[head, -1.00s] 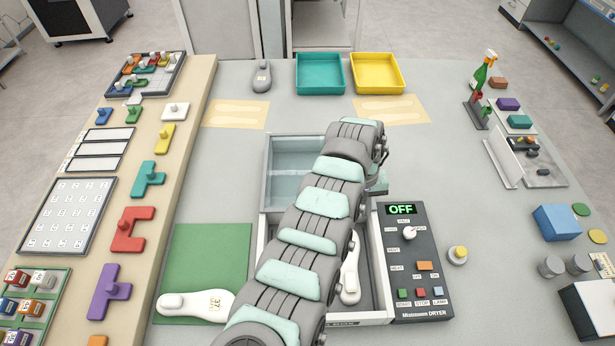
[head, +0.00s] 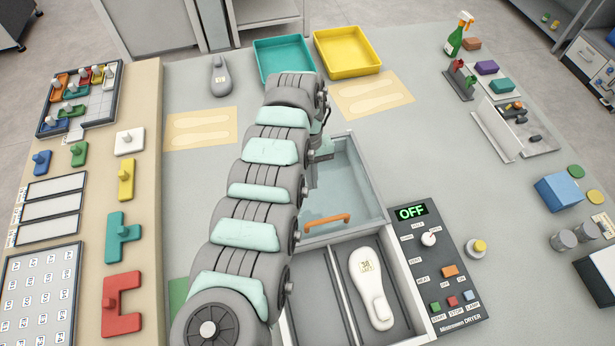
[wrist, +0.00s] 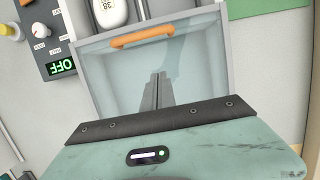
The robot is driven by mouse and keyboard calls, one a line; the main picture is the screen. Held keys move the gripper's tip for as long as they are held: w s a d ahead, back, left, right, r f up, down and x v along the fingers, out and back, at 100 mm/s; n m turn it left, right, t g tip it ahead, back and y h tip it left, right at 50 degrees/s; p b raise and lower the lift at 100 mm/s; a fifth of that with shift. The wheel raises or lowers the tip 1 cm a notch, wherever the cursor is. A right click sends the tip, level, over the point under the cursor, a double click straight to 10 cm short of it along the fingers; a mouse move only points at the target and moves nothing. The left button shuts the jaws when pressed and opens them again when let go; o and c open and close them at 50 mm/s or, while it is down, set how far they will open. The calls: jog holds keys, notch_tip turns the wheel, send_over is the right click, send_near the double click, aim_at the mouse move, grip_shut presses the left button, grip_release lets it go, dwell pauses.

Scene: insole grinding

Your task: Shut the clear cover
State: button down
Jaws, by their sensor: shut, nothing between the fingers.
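The clear cover (head: 350,185) lies at the back part of the dryer, behind its two compartments, leaving them uncovered. Its orange handle (head: 327,222) is on the near edge; it also shows in the wrist view (wrist: 142,36). My gripper (wrist: 158,77) is shut and empty, its fingers over the clear panel and apart from the handle. I cannot tell whether the tips touch the panel. In the head view my arm hides part of the cover's left side. A white insole form (head: 371,288) marked 38 lies in the right compartment.
The dryer's control panel (head: 430,250) reads OFF and stands right of the compartments. Teal (head: 283,58) and yellow (head: 347,52) trays are at the back. A grey form (head: 220,78) stands behind the left outline card. The table right of the panel has free room.

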send_over(314, 213)
jog(key=w, duration=0.2)
jog(key=x, duration=0.3)
jog(key=w+x, duration=0.1)
jog(key=x, duration=0.2)
jog(key=shift+w+a+f+p, duration=0.2)
jog(key=shift+f+p, duration=0.1)
jog(key=shift+f, duration=0.2)
jog(key=shift+s+f, duration=0.2)
jog(key=shift+s, duration=0.05)
jog(key=shift+s+r+p, duration=0.3)
jog(key=shift+s+p, duration=0.3)
jog(key=shift+p, duration=0.05)
jog(key=shift+s+d+p, duration=0.15)
jog(key=shift+s+p, duration=0.05)
jog(key=shift+s, duration=0.3)
jog(key=shift+s+d+p, duration=0.15)
jog(key=shift+s+p, duration=0.05)
jog(key=shift+s, duration=0.3)
jog(key=shift+s, duration=0.1)
